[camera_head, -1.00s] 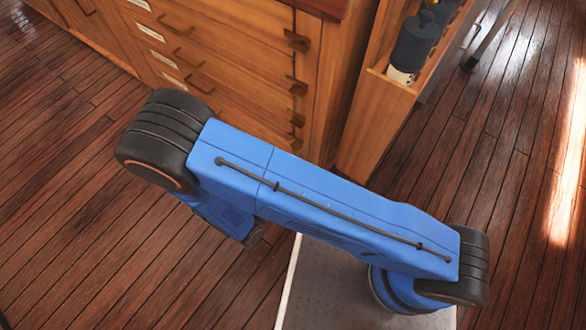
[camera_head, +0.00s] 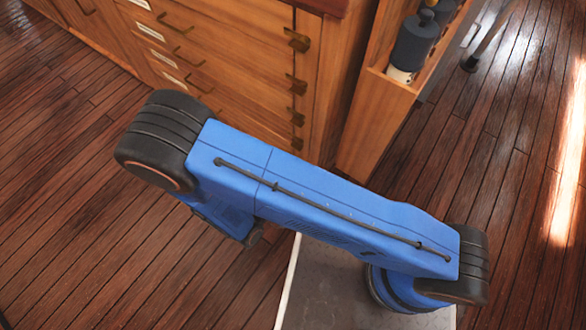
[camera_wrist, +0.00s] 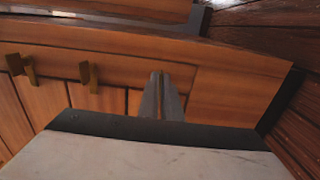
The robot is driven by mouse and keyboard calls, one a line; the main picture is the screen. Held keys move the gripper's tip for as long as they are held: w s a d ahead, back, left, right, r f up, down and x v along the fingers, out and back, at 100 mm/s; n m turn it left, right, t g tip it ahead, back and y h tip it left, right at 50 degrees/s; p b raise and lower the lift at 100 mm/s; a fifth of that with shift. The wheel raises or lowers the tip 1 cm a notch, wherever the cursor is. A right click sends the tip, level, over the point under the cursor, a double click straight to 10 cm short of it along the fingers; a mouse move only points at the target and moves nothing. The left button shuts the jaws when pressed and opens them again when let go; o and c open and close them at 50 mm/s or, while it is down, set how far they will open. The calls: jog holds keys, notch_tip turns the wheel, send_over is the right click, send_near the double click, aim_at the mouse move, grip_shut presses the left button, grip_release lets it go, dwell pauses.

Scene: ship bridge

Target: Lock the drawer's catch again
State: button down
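The wooden drawer cabinet (camera_head: 225,60) stands at the top of the head view, with several brass catches (camera_head: 297,85) down the right edge of its drawer fronts. In the wrist view, two brass catches (camera_wrist: 88,76) show to the left on the wooden front. I cannot tell which drawer's catch the task means. My gripper (camera_wrist: 165,80) shows in the wrist view as two grey fingers close together, with nothing seen between them. It is to the right of the catches and apart from them in the picture. In the head view my blue arm hides the gripper.
A narrow wooden rack (camera_head: 375,115) holding dark bottles (camera_head: 414,45) stands right of the cabinet. A metal leg (camera_head: 490,40) is at the top right. Plank floor (camera_head: 70,200) lies open at left and right.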

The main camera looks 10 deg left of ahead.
dwell(0.4)
jog(key=c, duration=2)
grip_release()
jog(key=shift+w+d, duration=0.1)
jog(key=v, duration=1.7)
jog(key=shift+f, duration=0.1)
